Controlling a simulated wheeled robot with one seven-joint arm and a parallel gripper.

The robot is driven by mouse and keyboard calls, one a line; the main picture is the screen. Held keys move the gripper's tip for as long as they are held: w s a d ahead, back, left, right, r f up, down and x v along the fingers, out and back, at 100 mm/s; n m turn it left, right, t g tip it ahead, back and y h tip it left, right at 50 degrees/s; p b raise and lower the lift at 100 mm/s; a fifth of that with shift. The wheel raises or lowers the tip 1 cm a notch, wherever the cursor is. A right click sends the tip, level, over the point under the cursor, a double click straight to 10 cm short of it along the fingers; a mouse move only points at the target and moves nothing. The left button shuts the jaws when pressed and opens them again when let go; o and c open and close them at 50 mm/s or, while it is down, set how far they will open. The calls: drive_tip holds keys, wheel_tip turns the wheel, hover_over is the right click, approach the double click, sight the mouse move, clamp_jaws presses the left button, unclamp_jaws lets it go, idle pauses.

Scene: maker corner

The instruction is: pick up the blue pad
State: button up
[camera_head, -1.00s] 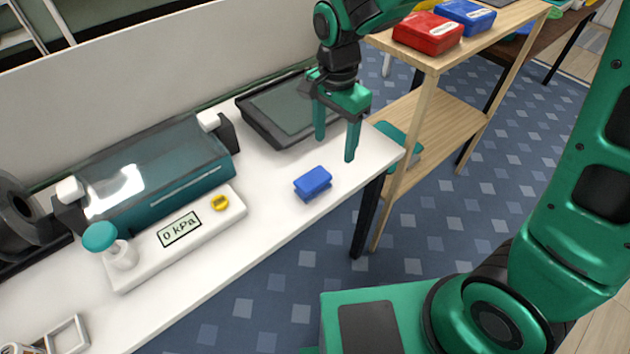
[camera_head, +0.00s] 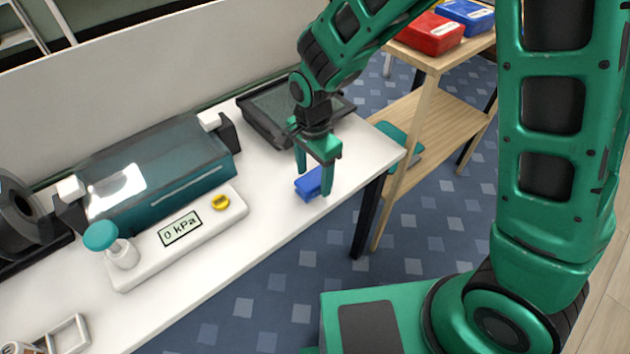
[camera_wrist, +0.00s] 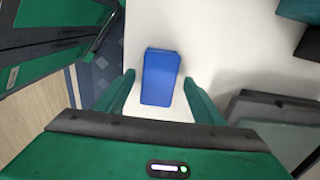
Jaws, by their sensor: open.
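The blue pad (camera_head: 308,184) lies on the white table near its front edge, partly hidden behind a finger of my gripper in the head view. In the wrist view the blue pad (camera_wrist: 161,77) shows whole as a blue block on the white surface. My gripper (camera_head: 313,183) points down over the pad, with its fingers apart and nothing between them in its grasp. In the wrist view my gripper's fingers (camera_wrist: 160,88) stand on either side of the pad's near end, with a gap on both sides. I cannot tell the exact height of the fingertips.
A dark tray (camera_head: 259,122) lies behind my gripper. A teal machine (camera_head: 150,178) and a white gauge bar (camera_head: 150,262) reading "0 kPa" stand to the left on the table (camera_head: 262,207). A wooden shelf (camera_head: 425,118) with red and blue boxes is at the right.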

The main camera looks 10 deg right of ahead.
drive_tip(key=shift+f, duration=0.8)
drive_tip(key=shift+c, duration=0.4)
drive_tip(key=c, duration=1.1)
